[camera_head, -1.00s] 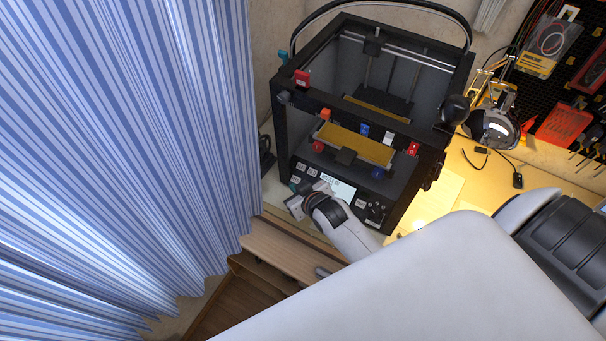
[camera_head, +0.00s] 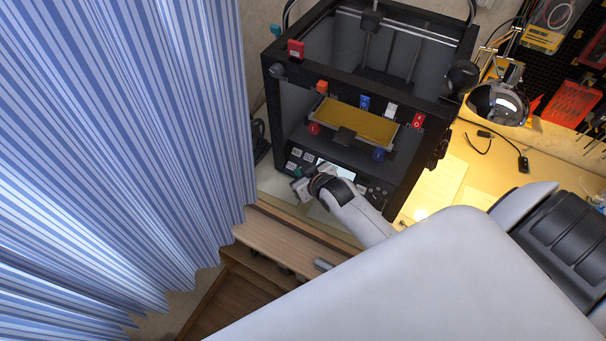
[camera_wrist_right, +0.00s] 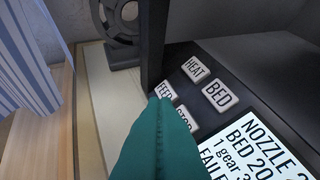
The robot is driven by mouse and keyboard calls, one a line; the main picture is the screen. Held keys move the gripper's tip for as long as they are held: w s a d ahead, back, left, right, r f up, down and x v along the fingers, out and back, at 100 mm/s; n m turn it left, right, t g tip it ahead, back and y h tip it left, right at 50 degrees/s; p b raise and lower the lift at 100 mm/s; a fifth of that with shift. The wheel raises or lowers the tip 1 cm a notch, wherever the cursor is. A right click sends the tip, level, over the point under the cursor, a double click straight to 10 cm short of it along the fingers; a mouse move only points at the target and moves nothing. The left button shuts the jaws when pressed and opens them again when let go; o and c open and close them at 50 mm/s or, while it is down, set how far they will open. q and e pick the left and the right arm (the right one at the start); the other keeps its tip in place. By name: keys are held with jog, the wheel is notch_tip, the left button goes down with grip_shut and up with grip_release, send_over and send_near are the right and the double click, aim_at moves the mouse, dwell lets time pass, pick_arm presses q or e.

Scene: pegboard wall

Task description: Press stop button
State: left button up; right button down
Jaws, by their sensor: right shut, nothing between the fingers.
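The printer's control panel (camera_head: 375,190) sits low on the front of the black 3D printer (camera_head: 400,95). In the right wrist view, the pale STOP button (camera_wrist_right: 186,117) is partly hidden behind my teal finger, with FEED (camera_wrist_right: 165,89), HEAT (camera_wrist_right: 195,68) and BED (camera_wrist_right: 220,95) beside it. My right gripper (camera_head: 301,175) is shut and empty at the panel's left part, left of the lit screen (camera_head: 336,170). Its fingertips (camera_wrist_right: 166,103) overlap the edges of FEED and STOP in the wrist view. I cannot tell whether they touch. My left gripper is not in view.
A blue striped curtain (camera_head: 120,130) hangs at the left. A wooden ledge (camera_head: 275,243) lies below the printer.

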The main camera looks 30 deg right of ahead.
jog(key=shift+w+d+f+b, duration=0.3)
jog(key=shift+d+f, duration=0.2)
jog(key=shift+f, duration=0.1)
dwell(1.7)
jog(key=shift+w+d+f, duration=0.15)
jog(key=shift+d+f, duration=0.1)
jog(key=shift+f, duration=0.1)
jog(key=shift+w+d+f, duration=0.15)
jog(key=shift+d+f, duration=0.05)
jog(key=shift+f, duration=0.15)
dwell(0.8)
jog(key=shift+r, duration=0.1)
jog(key=shift+s+a+r+p, duration=0.2)
jog(key=shift+a+r+p, duration=0.1)
jog(key=shift+r+p, duration=0.3)
jog(key=shift+s+a, duration=0.1)
jog(key=shift+a, duration=0.05)
